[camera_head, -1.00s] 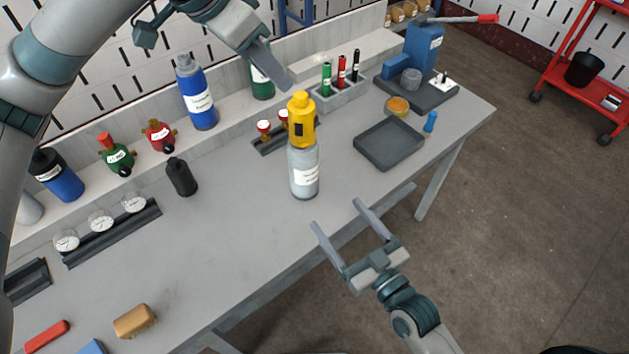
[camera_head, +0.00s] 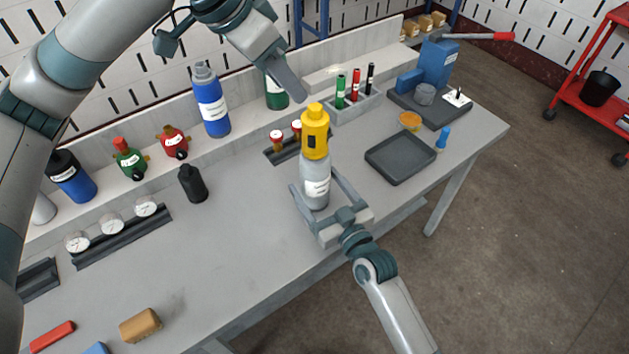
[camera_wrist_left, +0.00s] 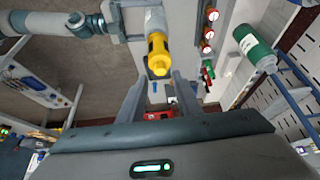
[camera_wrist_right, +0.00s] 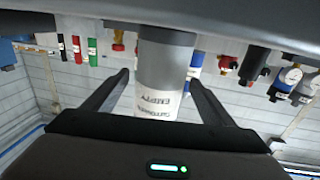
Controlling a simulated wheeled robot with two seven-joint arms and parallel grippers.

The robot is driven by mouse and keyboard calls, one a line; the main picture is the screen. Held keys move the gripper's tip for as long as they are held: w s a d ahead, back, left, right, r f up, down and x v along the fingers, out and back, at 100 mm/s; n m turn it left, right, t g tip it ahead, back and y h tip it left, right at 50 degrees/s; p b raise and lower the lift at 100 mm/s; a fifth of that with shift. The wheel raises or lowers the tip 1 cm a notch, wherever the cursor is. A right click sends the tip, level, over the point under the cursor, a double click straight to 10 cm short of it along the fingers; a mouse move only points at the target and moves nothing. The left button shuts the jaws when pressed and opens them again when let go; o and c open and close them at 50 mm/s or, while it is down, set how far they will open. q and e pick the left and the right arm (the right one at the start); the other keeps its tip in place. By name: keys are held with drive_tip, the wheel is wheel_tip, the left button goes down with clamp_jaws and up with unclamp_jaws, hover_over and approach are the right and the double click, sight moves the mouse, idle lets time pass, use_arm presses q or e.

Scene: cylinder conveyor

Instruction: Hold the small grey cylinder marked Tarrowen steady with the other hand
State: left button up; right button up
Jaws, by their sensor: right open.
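The small grey cylinder (camera_head: 316,178) stands upright on the workbench with a yellow device (camera_head: 315,131) on its top. Its white label shows upside down in the right wrist view (camera_wrist_right: 157,101) and reads "Tarrowen" and "EMPTY". My right gripper (camera_head: 318,186) is open, with one finger on each side of the cylinder's lower body; gaps show between fingers and cylinder in the right wrist view.
A dark tray (camera_head: 400,157) lies right of the cylinder, and a black bottle (camera_head: 193,184) stands left of it. A rack with red-topped pieces (camera_head: 277,139) is close behind. Blue (camera_head: 211,103) and green (camera_head: 275,95) cylinders stand on the back ledge.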

sight(316, 106)
drive_tip(key=shift+w+a, duration=0.35)
drive_tip(key=shift+w, duration=0.25)
drive_tip(key=c, duration=1.4)
drive_tip(key=o, duration=0.6)
drive_tip(key=c, duration=0.5)
use_arm(q)
drive_tip(key=o, duration=0.8)
drive_tip(key=shift+c, duration=0.2)
use_arm(e)
drive_tip(key=shift+o, duration=0.2)
use_arm(q)
drive_tip(key=d+m+y, duration=0.1)
drive_tip(key=w+d+f+g+y, duration=0.1)
drive_tip(key=w+d+f+m+g, duration=0.1)
drive_tip(key=shift+w+d+f+m+y, duration=0.25)
drive_tip(key=shift+d+m+y, duration=0.05)
drive_tip(key=shift+d+y, duration=0.1)
drive_tip(key=shift+w+d+f+m+g+y, duration=0.45)
drive_tip(key=shift+w+d+m+g+y, duration=0.2)
drive_tip(key=shift+m+y, duration=0.2)
drive_tip(key=shift+s, duration=0.1)
